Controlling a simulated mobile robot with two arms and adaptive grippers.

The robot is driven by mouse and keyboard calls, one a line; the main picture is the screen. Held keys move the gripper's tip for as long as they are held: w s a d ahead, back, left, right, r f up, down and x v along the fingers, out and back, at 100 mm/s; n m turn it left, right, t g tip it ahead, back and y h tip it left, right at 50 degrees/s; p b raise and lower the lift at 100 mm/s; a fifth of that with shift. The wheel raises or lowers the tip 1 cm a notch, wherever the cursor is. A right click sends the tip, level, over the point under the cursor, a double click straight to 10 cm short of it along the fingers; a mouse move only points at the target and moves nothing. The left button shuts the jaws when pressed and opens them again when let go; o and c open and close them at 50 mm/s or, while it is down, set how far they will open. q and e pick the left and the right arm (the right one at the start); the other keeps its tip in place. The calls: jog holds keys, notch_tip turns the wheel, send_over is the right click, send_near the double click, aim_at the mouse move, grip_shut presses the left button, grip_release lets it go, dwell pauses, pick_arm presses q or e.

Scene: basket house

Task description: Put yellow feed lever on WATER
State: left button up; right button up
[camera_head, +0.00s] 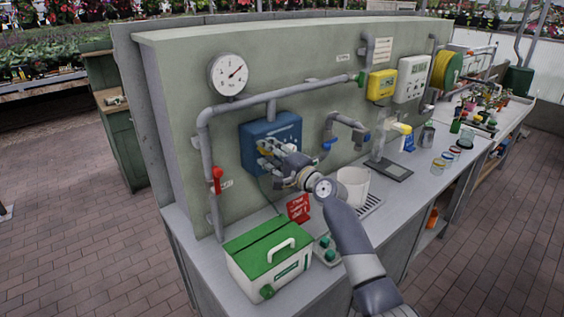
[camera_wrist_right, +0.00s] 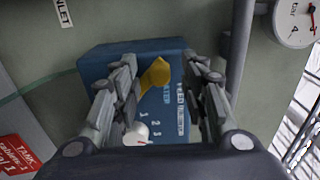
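The yellow feed lever (camera_wrist_right: 155,74) is on the front of a blue box (camera_wrist_right: 97,62), which also shows on the wall in the head view (camera_head: 291,131). In the right wrist view the lever slants, with lettering that seems to read WATER beside it. My right gripper (camera_wrist_right: 162,92) is open in front of the box, one finger on each side of the lever. The lever looks closer to the left finger; I cannot tell whether they touch. In the head view my right gripper (camera_head: 271,153) hides most of the box front. My left gripper is not in view.
A white knob (camera_wrist_right: 137,133) with numbers sits near the lever. A gauge (camera_head: 229,74), grey pipes (camera_head: 203,150) and a red-handled valve (camera_head: 217,180) are on the wall. Below are a green-lidded case (camera_head: 268,250), a red sign (camera_head: 298,208) and a white bucket (camera_head: 353,185).

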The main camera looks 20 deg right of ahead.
jog(key=v, duration=1.1)
jog(key=shift+s, duration=0.25)
jog(key=shift+d, duration=0.1)
